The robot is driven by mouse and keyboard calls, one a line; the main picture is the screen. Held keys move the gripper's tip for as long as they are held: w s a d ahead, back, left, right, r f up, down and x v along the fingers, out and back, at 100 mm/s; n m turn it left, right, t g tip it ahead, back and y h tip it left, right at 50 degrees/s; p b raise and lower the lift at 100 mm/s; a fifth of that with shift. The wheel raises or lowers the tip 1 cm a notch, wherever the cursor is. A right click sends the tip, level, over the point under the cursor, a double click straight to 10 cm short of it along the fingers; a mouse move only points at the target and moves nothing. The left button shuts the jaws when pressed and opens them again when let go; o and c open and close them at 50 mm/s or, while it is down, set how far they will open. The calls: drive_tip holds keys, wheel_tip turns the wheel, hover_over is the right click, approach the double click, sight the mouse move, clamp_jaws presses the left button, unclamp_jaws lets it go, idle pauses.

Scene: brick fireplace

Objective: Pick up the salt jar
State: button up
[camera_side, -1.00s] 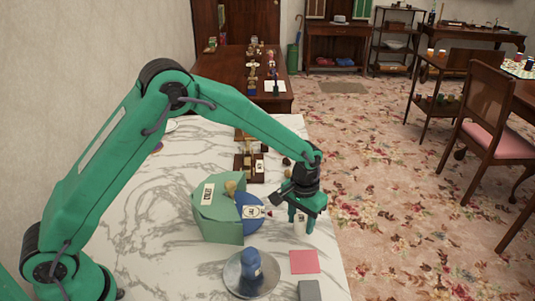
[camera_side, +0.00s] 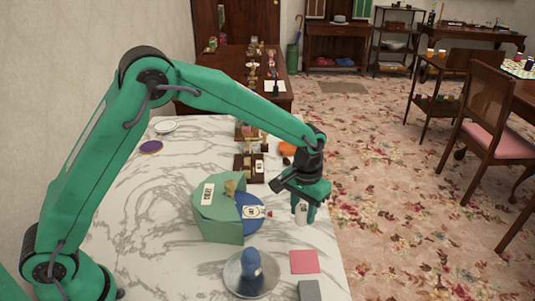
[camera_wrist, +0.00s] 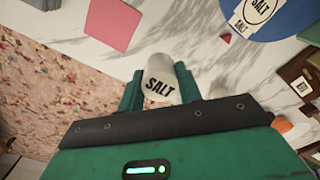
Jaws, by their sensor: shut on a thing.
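The salt jar (camera_wrist: 160,72) is a small white cylinder with black SALT lettering. In the wrist view it sits between the two green fingers of my gripper (camera_wrist: 158,86), which are shut on it. In the side view the white jar (camera_side: 301,212) hangs below my gripper (camera_side: 304,200), near the right edge of the marble table (camera_side: 170,225). The fingers hide part of the jar in the side view.
Left of the jar is a green box (camera_side: 217,222) with a blue round piece (camera_side: 245,203) bearing a label. In front are a metal bowl (camera_side: 238,282) with a blue object (camera_side: 251,262), a pink square (camera_side: 304,262) and a grey block (camera_side: 309,291).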

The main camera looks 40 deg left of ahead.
drive_tip(key=s+d+r, duration=0.6)
drive_tip(key=s+d, duration=0.1)
drive_tip(key=shift+s, duration=0.35)
drive_tip(key=shift+a, duration=0.1)
drive_tip(key=s+a+r+m, duration=0.25)
drive_tip(key=a+m, duration=0.25)
drive_tip(key=a, duration=0.7)
drive_tip(key=w+a+f, duration=0.2)
drive_tip(key=a, duration=0.1)
drive_tip(key=w+a+f, duration=0.2)
drive_tip(key=a+f, duration=0.1)
drive_tip(key=w+a+f, duration=0.2)
drive_tip(key=a, duration=0.1)
drive_tip(key=shift+w+a+f, duration=0.1)
drive_tip(key=shift+a+f, duration=0.05)
drive_tip(key=shift+f, duration=0.15)
drive_tip(key=shift+f, duration=0.15)
drive_tip(key=shift+f+n, duration=0.3)
drive_tip(key=shift+f, duration=1.6)
drive_tip(key=shift+f, duration=0.1)
